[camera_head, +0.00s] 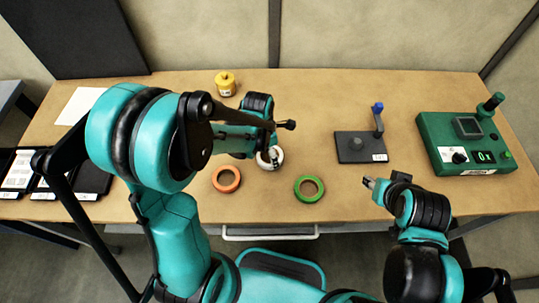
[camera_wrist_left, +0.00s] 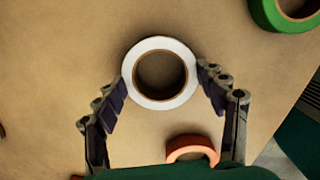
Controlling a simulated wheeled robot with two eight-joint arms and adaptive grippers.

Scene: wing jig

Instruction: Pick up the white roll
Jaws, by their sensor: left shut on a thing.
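The white roll (camera_head: 278,153) lies near the middle of the table, partly hidden by my left gripper (camera_head: 268,157) in the head view. In the left wrist view the white roll (camera_wrist_left: 160,42) shows as a full ring seen from above. The fingers of my left gripper (camera_wrist_left: 162,73) press on its outer sides, one on each side. I cannot tell whether the roll is still on the table or slightly raised. My right gripper (camera_head: 370,183) is over the front right of the table, away from the rolls; its finger gap is too small to judge.
An orange roll (camera_head: 216,186) and a green roll (camera_head: 298,191) lie in front of the white roll. A yellow container (camera_head: 225,85) stands behind. A dark stand with a blue-topped lever (camera_head: 352,147) and a green device (camera_head: 436,131) are at right. Black trays (camera_head: 94,178) are at left.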

